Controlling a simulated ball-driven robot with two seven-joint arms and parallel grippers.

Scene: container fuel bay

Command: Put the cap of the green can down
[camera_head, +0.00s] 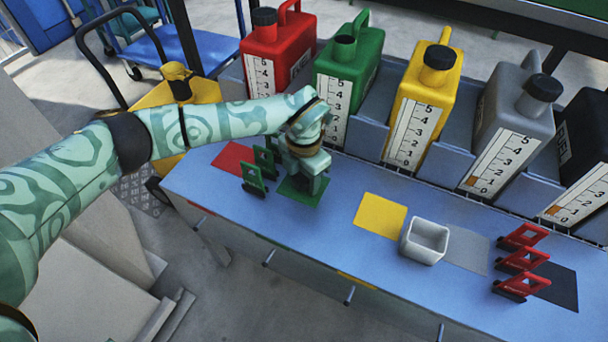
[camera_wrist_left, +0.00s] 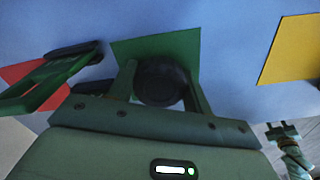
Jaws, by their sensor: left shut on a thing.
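The green can (camera_head: 347,70) stands behind the table in the head view, its neck open with no cap on it. My left gripper (camera_head: 305,188) points down over the green mat (camera_head: 292,190) on the blue table. In the left wrist view it is shut on a round black cap (camera_wrist_left: 162,80), which sits between its fingers over the green mat (camera_wrist_left: 180,45). The gripper hides the cap in the head view, and I cannot tell whether the cap touches the mat. My right gripper (camera_wrist_left: 283,131) shows small in the left wrist view, its fingers apart and empty.
Green-handled pieces (camera_head: 254,180) stand just left of the green mat, near the red mat (camera_head: 231,158). The yellow mat (camera_head: 380,214) is bare. A white open box (camera_head: 425,240) and red-handled pieces (camera_head: 522,260) stand farther right. Red (camera_head: 278,50), yellow (camera_head: 420,90) and grey (camera_head: 512,125) cans flank the green can.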

